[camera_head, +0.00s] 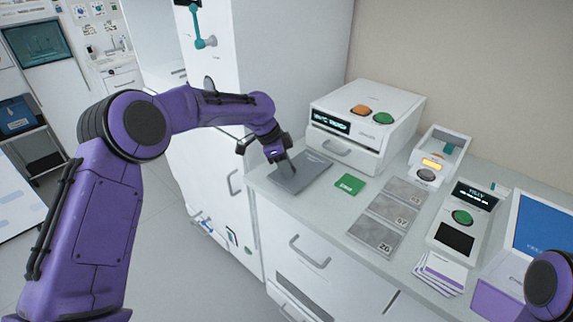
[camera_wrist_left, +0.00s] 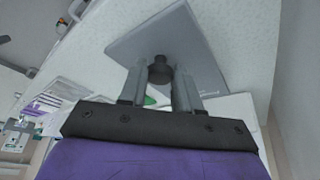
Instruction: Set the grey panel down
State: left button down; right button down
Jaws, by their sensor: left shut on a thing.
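The grey panel (camera_head: 306,174) is a flat square plate at the left end of the counter, in front of the white machine. In the left wrist view the panel (camera_wrist_left: 200,45) lies beyond the fingers, with a dark round knob (camera_wrist_left: 160,71) on it. My left gripper (camera_head: 285,165) is over the panel; in the left wrist view the left gripper (camera_wrist_left: 161,85) has its two fingers on either side of the knob, shut on it. The panel looks level and at or very near the counter top; I cannot tell whether it touches. My right gripper is not in view.
The white machine (camera_head: 362,125) with orange and green buttons stands behind the panel. A green card (camera_head: 349,184) and several grey numbered plates (camera_head: 385,215) lie to the right. The counter's front edge (camera_head: 318,232) is close to the panel. A tall white cabinet (camera_head: 205,110) stands left.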

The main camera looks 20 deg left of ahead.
pick_arm(q)
jog(key=shift+w+f, duration=0.1)
jog(key=shift+f, duration=0.45)
jog(key=c, duration=0.8)
grip_release()
jog(key=shift+f, duration=0.1)
jog(key=b+v, duration=0.1)
jog(key=v, duration=1.1)
